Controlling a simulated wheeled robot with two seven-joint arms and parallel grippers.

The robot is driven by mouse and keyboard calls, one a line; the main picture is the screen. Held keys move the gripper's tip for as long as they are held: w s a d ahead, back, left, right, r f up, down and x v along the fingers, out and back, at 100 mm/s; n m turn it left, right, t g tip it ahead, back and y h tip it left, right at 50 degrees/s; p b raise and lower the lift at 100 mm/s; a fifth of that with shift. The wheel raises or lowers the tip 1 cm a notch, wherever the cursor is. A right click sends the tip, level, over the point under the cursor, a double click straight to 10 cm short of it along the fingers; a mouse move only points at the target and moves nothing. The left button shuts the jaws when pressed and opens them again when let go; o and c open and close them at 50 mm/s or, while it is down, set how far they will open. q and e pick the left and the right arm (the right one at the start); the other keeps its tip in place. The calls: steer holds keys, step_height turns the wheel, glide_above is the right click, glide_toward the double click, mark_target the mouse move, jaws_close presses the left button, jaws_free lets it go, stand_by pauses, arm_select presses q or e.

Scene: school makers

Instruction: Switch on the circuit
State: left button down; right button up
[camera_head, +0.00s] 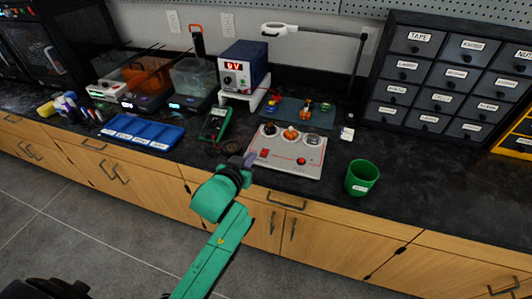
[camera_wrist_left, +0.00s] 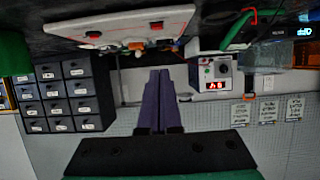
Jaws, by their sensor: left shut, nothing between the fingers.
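The circuit board (camera_head: 285,172) is a light grey panel on the dark counter, with several round parts along its back. A red rocker switch (camera_head: 264,153) sits at its left and a round red button (camera_head: 301,161) nearer its right. The panel shows upside down at the top of the left wrist view (camera_wrist_left: 125,33), with the red switch (camera_wrist_left: 156,25) near its right end. My left gripper (camera_head: 249,159) is shut and empty at the panel's left edge, just left of the switch. I cannot tell whether it touches. Its purple fingers (camera_wrist_left: 158,75) are together. My right gripper is not in view.
A power supply (camera_head: 243,70) reading 0 V stands behind. A green multimeter (camera_head: 215,123) and blue tray (camera_head: 142,132) lie left of the panel. A green cup (camera_head: 361,178) stands at its right. Labelled drawers (camera_head: 440,75) fill the back right. Front right counter is clear.

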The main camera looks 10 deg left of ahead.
arm_select(q)
steer(key=shift+d+r, duration=0.1)
steer(key=shift+r, duration=0.35)
glide_above(261, 160)
steer(key=f, duration=0.3)
steer(key=shift+w+d+f, duration=0.1)
steer(key=shift+w+f, duration=0.2)
steer(key=shift+f, duration=0.05)
steer(key=f, duration=0.3)
steer(key=shift+s+f, duration=0.1)
steer(key=shift+s, duration=0.2)
steer(key=shift+s+f, duration=0.15)
steer(key=shift+f, duration=0.25)
